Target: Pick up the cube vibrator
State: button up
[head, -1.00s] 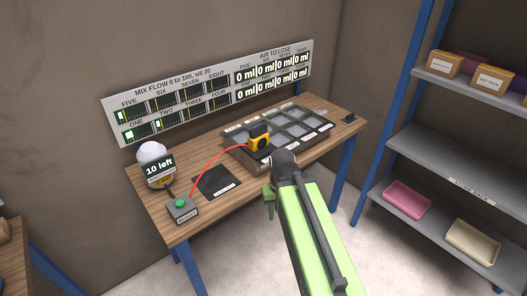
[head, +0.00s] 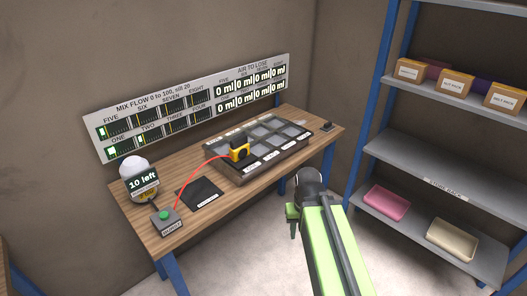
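The cube vibrator is most likely the small yellow and black block (head: 239,150) in the head view. It sits on the left part of the dark compartment tray (head: 247,177) on the wooden table. A red cable (head: 193,178) runs from it towards a grey box with a green button (head: 166,219). My gripper (head: 293,213) is at the end of my green arm, to the right of and nearer than the table's front edge, apart from the block. Only a small green part of it shows, and its fingers are mostly hidden by the arm.
A storage rack (head: 430,165) with boxes and trays stands right. Floor shows between them.

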aim_at(240, 154)
jog(key=z, duration=0.7)
jog(key=i, duration=0.8)
jog(key=u, duration=5.6)
jog(key=i, duration=0.1)
jog(key=z, duration=3.05)
jog(key=i, duration=0.95)
jog(key=u, duration=0.15)
jog(key=k, duration=0.85)
jog(key=z, duration=0.15)
jog(key=i, duration=0.8)
jog(key=u, duration=0.05)
